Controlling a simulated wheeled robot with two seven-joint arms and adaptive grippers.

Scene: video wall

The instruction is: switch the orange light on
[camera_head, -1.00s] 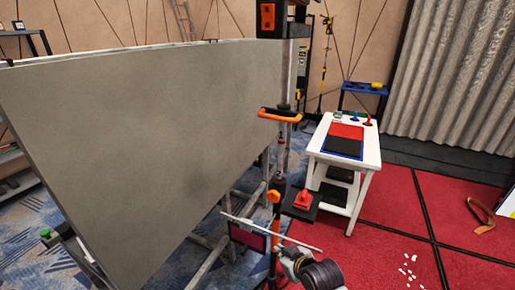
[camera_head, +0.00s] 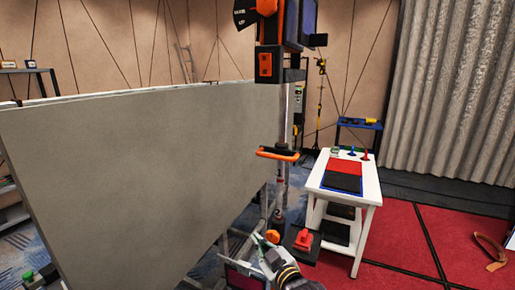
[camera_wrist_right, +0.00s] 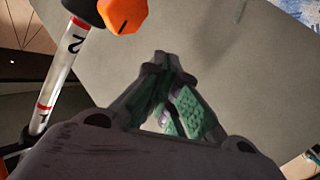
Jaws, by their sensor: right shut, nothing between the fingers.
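A dark post stands right of a large grey panel (camera_head: 130,180). It carries a black box with an orange switch (camera_head: 265,65), an orange handle (camera_head: 277,153) and, low down, an orange knob (camera_head: 272,236). I cannot tell which part is the orange light, or whether one is lit. My right gripper (camera_head: 262,244) is low beside the post, near the orange knob. In the right wrist view its fingers (camera_wrist_right: 163,62) are shut and empty in front of a grey surface, apart from an orange knob (camera_wrist_right: 123,12) at the upper left. My left gripper is out of view.
A red lever on a black plate (camera_head: 303,243) sits right of the post. A white table (camera_head: 367,190) with red and black mats stands behind it. A clear tube with red marks (camera_wrist_right: 60,75) is beside my right gripper.

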